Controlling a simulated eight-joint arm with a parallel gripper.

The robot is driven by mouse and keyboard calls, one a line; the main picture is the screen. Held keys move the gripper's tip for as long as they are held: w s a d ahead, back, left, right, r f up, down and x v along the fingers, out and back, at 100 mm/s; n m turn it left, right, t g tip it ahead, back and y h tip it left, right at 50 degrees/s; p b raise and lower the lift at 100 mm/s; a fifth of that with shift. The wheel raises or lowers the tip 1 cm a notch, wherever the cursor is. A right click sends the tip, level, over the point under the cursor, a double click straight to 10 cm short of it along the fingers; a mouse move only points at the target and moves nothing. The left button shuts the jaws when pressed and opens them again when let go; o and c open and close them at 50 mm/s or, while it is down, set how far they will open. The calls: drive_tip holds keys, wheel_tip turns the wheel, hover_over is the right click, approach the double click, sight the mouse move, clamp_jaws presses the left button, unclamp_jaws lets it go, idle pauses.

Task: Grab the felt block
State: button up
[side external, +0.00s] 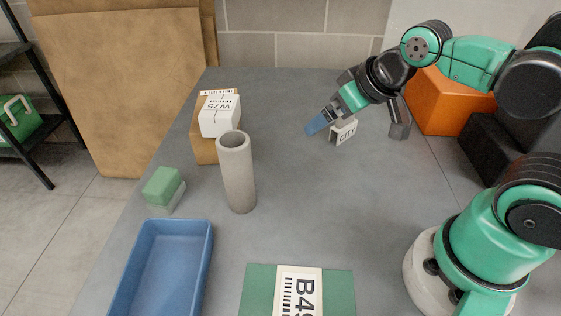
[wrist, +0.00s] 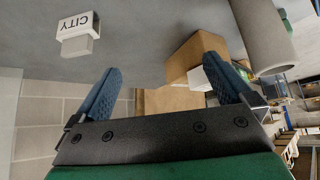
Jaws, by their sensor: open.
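The felt block, which I take to be the small green block with a grey underside (side external: 163,188), sits on the grey table at the left in the side view, near the table's left edge. I cannot make it out for sure in the wrist view. My gripper (wrist: 163,68) is open and empty, its two blue-padded fingers spread apart. In the side view it is above the table's far right part, well away from the green block and close to the white CITY block.
The white CITY block (side external: 344,131) lies near my gripper. A grey tube (side external: 238,175) stands right of the green block. A brown box (side external: 203,150) with a white box (side external: 220,117) is behind. A blue tray (side external: 208,250) and green B4 board (side external: 258,292) lie in front. Mid-table is clear.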

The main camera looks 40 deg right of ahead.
wheel_tip(320, 180, up, 6)
drive_tip(key=f, duration=0.1)
drive_tip(key=w+a+r+m+g+h, duration=0.1)
drive_tip(key=w+a+r+m+h, duration=0.3)
drive_tip(key=w+a, duration=0.6)
drive_tip(key=m+t+h, duration=0.3)
drive_tip(key=m+h, duration=0.1)
drive_tip(key=m, duration=0.3)
hover_over(158, 184)
drive_tip(key=s+a, duration=0.3)
wheel_tip(158, 184, down, 4)
drive_tip(key=shift+t, duration=0.3)
drive_tip(key=f, duration=1.3)
drive_tip(key=shift+s, duration=0.25)
drive_tip(key=x, duration=0.5)
drive_tip(key=shift+s+f, duration=0.15)
drive_tip(key=shift+w+d+f, duration=0.2)
drive_tip(key=shift+w+d, duration=0.05)
drive_tip(key=shift+w, duration=0.05)
clamp_jaws()
